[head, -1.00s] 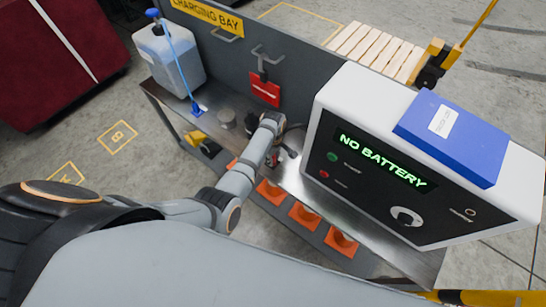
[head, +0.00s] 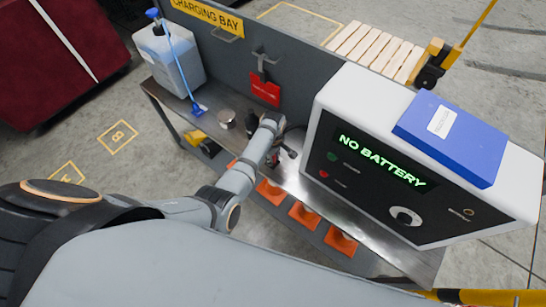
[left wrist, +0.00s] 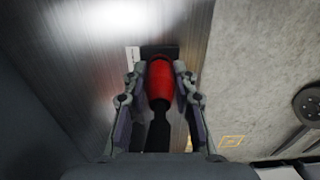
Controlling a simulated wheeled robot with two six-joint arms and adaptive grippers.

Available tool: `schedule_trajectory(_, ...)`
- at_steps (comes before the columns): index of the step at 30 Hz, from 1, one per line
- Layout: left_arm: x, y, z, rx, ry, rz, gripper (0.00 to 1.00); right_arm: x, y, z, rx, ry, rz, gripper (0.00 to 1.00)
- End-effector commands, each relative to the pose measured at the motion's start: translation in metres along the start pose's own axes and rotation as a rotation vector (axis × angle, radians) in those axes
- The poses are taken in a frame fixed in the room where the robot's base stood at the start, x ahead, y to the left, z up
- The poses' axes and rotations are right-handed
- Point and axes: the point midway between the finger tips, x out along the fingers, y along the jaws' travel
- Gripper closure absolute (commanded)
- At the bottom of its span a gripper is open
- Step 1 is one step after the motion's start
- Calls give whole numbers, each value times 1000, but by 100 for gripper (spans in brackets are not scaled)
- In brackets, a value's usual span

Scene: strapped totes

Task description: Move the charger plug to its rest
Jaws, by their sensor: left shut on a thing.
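My left gripper (head: 279,156) is over the metal bench beside the charger. In the left wrist view its two fingers (left wrist: 160,88) close from both sides on the charger plug (left wrist: 160,80), a red body with a black tapered end toward the camera. The far end of the plug meets or overlaps a black block (left wrist: 160,50) by a small white label (left wrist: 131,58). I cannot tell whether they touch or whether the block is the rest. In the head view my own wrist hides most of the plug. My right gripper is not in view.
The white charger (head: 370,170) reading "NO BATTERY" stands close right of my gripper, with a blue binder (head: 455,140) on top. A metal tin (head: 227,119) and a jug (head: 172,60) stand left on the bench (head: 390,240). A red tag (head: 265,88) hangs behind.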

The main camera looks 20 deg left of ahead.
Motion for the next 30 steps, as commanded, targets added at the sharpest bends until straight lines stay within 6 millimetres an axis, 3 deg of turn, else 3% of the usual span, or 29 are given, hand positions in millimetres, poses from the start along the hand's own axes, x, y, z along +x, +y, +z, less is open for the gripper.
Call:
schedule_trajectory(16,12,0,0,0,0,0,100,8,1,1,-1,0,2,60)
schedule_trajectory(17,10,0,0,0,0,1,69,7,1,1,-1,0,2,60)
schedule_trajectory(21,10,0,0,0,0,0,50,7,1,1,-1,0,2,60)
schedule_trajectory(22,10,0,0,0,0,0,47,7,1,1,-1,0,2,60)
schedule_trajectory(30,10,0,0,0,0,0,47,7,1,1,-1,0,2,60)
